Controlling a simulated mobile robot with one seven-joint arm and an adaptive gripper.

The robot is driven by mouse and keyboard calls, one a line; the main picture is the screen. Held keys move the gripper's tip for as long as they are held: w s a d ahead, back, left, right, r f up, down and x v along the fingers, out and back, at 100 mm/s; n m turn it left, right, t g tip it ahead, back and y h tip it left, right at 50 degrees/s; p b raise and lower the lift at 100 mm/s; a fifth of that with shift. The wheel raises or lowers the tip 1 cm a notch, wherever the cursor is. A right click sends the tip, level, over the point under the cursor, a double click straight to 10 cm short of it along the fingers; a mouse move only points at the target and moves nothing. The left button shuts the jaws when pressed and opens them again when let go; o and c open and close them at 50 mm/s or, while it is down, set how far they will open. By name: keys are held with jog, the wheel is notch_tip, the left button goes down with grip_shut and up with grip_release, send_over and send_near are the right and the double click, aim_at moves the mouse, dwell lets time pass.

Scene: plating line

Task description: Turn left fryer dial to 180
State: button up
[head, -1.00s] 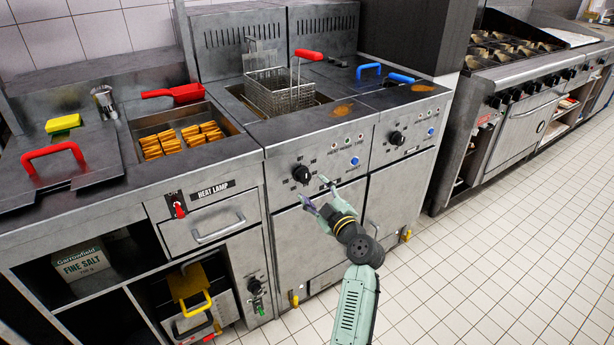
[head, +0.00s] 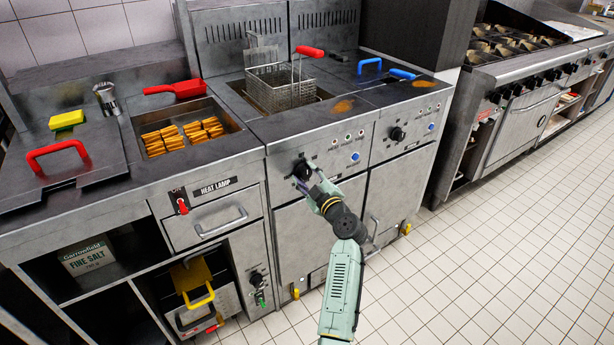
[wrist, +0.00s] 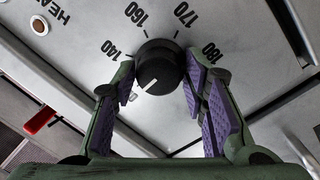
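The left fryer dial (head: 302,170) is a black knob on the front panel of the left fryer, below the basket. In the wrist view the dial (wrist: 158,66) has printed marks 140, 160, 170 and 180 around it. Its white line points down and left, below the 140 mark. My gripper (head: 308,183) is at the dial. In the wrist view my gripper (wrist: 160,88) is open, with purple pads on either side of the knob. The right pads look very near the knob; I cannot tell whether they touch it.
The right fryer dial (head: 397,134) and a blue button (head: 355,156) are on the panel to the right. A fryer basket (head: 282,88) with a red handle hangs above. The red heat lamp switch (head: 183,206) is to the left. The tiled floor at right is clear.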

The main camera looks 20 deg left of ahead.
jog(key=shift+r, duration=0.1)
jog(key=c, duration=0.7)
jog(key=shift+o, duration=0.2)
jog(key=shift+m, duration=0.3)
